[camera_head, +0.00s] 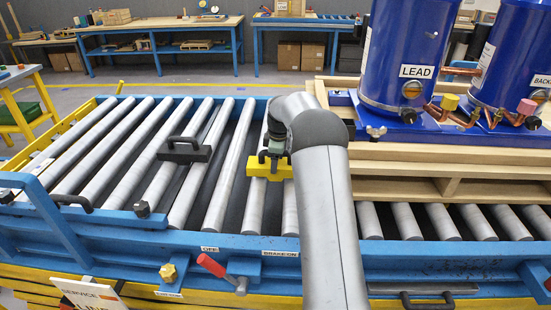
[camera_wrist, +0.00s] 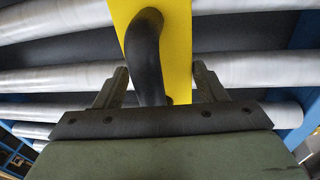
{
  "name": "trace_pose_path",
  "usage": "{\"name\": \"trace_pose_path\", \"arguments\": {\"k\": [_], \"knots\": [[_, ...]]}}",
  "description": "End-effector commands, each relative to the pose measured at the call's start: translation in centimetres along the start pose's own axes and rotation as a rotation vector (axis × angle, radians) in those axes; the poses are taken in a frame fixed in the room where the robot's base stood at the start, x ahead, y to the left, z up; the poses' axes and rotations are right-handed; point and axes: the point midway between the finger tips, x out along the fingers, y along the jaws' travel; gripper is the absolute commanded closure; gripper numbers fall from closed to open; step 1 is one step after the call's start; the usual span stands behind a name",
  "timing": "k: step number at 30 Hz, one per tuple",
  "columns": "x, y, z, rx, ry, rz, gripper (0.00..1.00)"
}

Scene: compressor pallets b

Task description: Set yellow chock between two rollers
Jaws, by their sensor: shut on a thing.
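The yellow chock (camera_head: 257,167) is a block with a black handle, over the silver rollers (camera_head: 232,165) just left of the wooden pallet. My gripper (camera_head: 272,150) is over it, pointing down and shut on its handle. In the wrist view the yellow chock (camera_wrist: 182,35) lies across several rollers (camera_wrist: 265,68), with its black handle (camera_wrist: 148,55) between the fingers of my gripper (camera_wrist: 160,82). My arm hides part of the chock and the rollers under it. I cannot tell whether the chock rests on the rollers or hangs just above them.
The wooden pallet (camera_head: 420,190) carries two blue compressors, the nearer one labelled LEAD (camera_head: 410,50). A black handled block (camera_head: 184,150) sits on the rollers to the left. A red brake lever (camera_head: 211,265) is on the blue front rail (camera_head: 130,232). The rollers at far left are clear.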

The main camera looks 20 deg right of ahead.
Motion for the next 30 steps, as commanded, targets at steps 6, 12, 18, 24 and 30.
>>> {"name": "trace_pose_path", "arguments": {"k": [6,12,18,24,30], "knots": [[0.6,-0.1,0.1,0.0,0.0,0.001,0.67],[1.1,-0.1,0.1,0.0,0.0,0.001,0.67],[1.1,-0.1,0.1,0.0,0.0,0.001,0.1],[1.1,-0.2,0.1,0.0,0.0,-0.001,0.1],[-0.5,-0.1,0.1,0.0,0.001,0.003,0.1]]}}
